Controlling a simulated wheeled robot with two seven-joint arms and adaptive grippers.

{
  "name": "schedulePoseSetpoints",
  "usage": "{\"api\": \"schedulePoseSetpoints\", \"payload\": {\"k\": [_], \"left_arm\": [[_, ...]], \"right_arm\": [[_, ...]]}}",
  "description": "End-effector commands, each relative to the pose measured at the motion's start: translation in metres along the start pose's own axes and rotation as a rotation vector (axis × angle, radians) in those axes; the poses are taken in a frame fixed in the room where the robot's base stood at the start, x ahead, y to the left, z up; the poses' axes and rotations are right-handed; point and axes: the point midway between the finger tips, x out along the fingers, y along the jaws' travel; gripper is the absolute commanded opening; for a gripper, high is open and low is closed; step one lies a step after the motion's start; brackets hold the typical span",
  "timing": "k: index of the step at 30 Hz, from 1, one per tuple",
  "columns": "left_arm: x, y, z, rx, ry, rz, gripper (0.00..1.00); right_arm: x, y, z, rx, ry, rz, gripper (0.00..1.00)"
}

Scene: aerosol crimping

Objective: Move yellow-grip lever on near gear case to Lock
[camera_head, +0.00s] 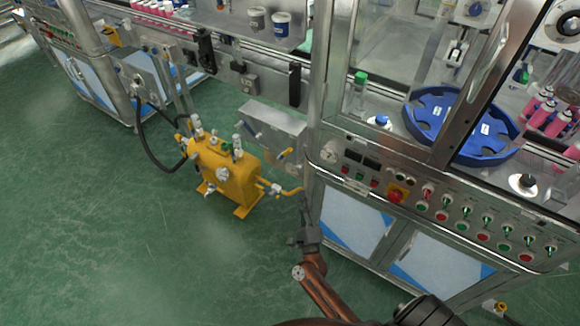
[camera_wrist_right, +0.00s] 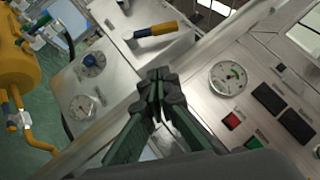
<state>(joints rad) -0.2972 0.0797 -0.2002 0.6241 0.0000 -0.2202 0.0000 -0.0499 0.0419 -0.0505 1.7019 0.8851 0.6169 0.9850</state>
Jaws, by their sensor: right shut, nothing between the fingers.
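The steel gear case (camera_head: 273,128) is fixed to the machine side, just left of the corner post. Its lever with a yellow grip (camera_head: 285,154) is on the case's front. In the right wrist view the yellow grip (camera_wrist_right: 157,31) lies nearly level on the case face (camera_wrist_right: 100,80), above my gripper. Lock markings are too small to read. My right gripper (camera_head: 305,208) is in front of the corner post, below the lever and apart from it. In the wrist view its fingertips (camera_wrist_right: 158,84) are together and empty. My left gripper is not in view.
A yellow tank (camera_head: 226,172) with valves and a pipe stands left of the case. A control panel (camera_head: 430,210) with buttons and a gauge (camera_wrist_right: 228,78) is right of my gripper. A blue knob (camera_wrist_right: 94,63) and another gauge (camera_wrist_right: 82,107) are left of it. Green floor is open at left.

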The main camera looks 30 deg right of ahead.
Motion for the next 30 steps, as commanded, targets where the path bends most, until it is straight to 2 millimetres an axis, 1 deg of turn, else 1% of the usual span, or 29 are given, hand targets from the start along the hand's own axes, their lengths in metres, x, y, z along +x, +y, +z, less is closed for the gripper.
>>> {"api": "schedulePoseSetpoints", "payload": {"k": [1,3,5,8,14,19,21,23,27,30], "left_arm": [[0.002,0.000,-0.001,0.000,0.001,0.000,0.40],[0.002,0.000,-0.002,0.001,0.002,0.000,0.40],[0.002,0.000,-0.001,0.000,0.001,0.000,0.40],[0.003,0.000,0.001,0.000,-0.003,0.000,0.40],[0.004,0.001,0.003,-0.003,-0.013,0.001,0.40],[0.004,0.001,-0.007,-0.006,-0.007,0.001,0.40],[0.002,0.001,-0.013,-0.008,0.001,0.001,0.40],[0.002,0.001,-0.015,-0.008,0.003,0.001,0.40],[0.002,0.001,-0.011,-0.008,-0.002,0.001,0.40],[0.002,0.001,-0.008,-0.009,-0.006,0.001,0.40]], "right_arm": [[0.004,-0.006,-0.001,0.030,0.011,-0.020,0.00],[0.011,-0.012,-0.001,0.049,0.017,-0.034,0.00],[0.017,-0.014,0.000,0.052,0.017,-0.036,0.00],[0.033,-0.014,0.000,0.051,0.016,-0.036,0.00],[0.074,-0.015,-0.001,0.047,0.015,-0.035,0.00],[0.107,-0.015,-0.002,0.047,0.015,-0.033,0.00],[0.115,-0.016,0.007,0.049,0.015,-0.032,0.00],[0.121,-0.017,0.013,0.048,0.015,-0.032,0.00],[0.130,-0.016,0.022,0.047,0.016,-0.031,0.00],[0.133,-0.016,0.025,0.045,0.015,-0.030,0.00]]}}
